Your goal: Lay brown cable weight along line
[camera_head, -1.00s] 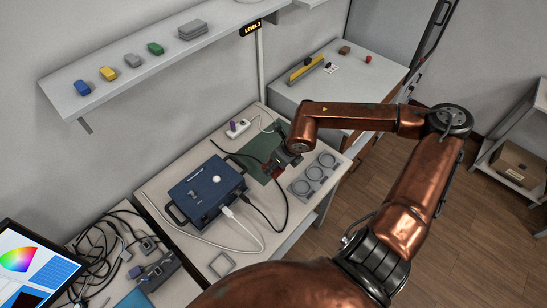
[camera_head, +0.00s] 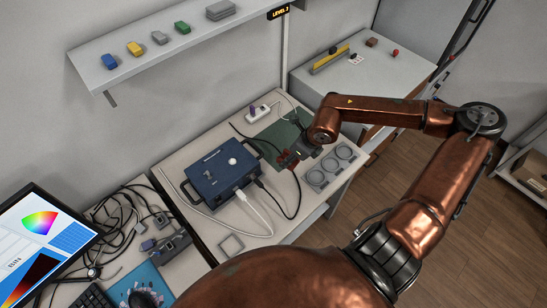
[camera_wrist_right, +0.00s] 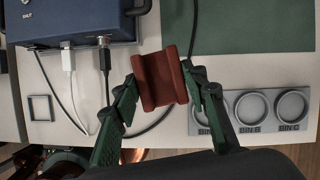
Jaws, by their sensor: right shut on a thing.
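The brown cable weight (camera_wrist_right: 160,79) is a reddish-brown block with raised edges and a channel between them. My right gripper (camera_wrist_right: 161,74) is shut on it, one green finger on each side. In the head view the weight (camera_head: 287,160) shows small at the gripper, between the blue box and the green mat. A black cable (camera_wrist_right: 106,88) runs from the box and passes near the weight; whether the weight touches it or the table I cannot tell. No marked line is clear. My left gripper is not in view.
The blue box (camera_head: 221,178) stands left of the gripper, with white and black plugs in front. The green mat (camera_wrist_right: 250,26) lies behind. The grey bin tray (camera_head: 334,167) is to the right. A square frame (camera_head: 231,245) lies at the front.

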